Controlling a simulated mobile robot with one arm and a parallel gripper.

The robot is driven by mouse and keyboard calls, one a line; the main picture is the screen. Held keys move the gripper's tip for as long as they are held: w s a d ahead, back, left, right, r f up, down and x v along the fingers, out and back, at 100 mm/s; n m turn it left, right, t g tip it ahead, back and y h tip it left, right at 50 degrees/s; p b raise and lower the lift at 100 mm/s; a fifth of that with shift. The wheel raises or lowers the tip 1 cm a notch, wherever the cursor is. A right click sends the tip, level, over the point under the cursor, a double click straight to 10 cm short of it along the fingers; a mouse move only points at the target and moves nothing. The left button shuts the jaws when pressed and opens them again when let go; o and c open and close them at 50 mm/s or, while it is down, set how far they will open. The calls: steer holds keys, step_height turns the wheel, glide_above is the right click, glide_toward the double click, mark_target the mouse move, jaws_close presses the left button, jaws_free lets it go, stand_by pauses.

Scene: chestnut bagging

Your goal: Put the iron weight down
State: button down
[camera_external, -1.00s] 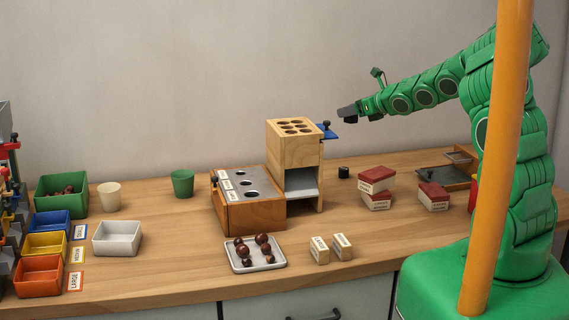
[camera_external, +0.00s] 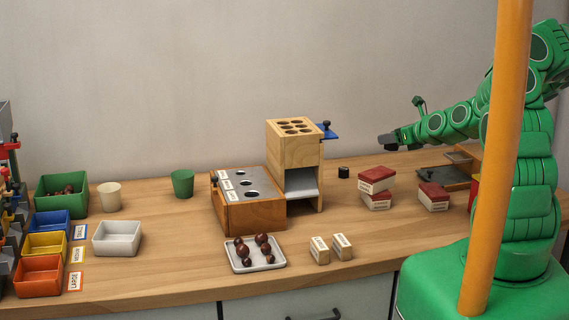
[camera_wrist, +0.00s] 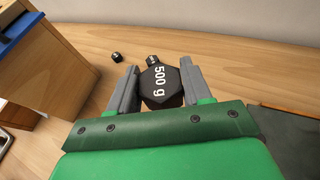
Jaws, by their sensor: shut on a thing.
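A black iron weight (camera_wrist: 161,84) marked "500 g" sits between the two grey fingers of my gripper in the wrist view. The fingers are shut on it, one on each side. In the external view my gripper (camera_external: 388,142) is above the back right part of the table, right of the wooden block with holes (camera_external: 285,152). The weight is hard to tell apart from the dark fingers there. How high it is above the table cannot be told exactly.
A small black weight (camera_external: 343,172) stands on the table; it also shows in the wrist view (camera_wrist: 117,57). Red-topped boxes (camera_external: 376,181) are stacked near it. A dark tray (camera_external: 440,178) lies at the right. Bare tabletop (camera_wrist: 230,70) surrounds the held weight.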

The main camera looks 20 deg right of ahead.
steer(key=shift+s+d, duration=0.4)
steer(key=shift+d, duration=0.1)
steer(key=shift+w+f, duration=0.3)
steer(key=shift+w, duration=0.4)
steer(key=shift+w+d+f, duration=0.25)
steer(key=shift+w+f, duration=1.3)
steer(key=shift+w, duration=0.5)
steer(key=shift+w+d+f, duration=0.2)
steer(key=shift+w+f, duration=1.4)
steer(key=shift+w, duration=0.45)
steer(key=shift+w+d+f, duration=0.25)
steer(key=shift+w+f, duration=1.3)
steer(key=shift+w, duration=0.5)
steer(key=shift+f, duration=1.5)
steer(key=shift+f, duration=0.1)
steer(key=shift+c, duration=2.4)
jaws_free()
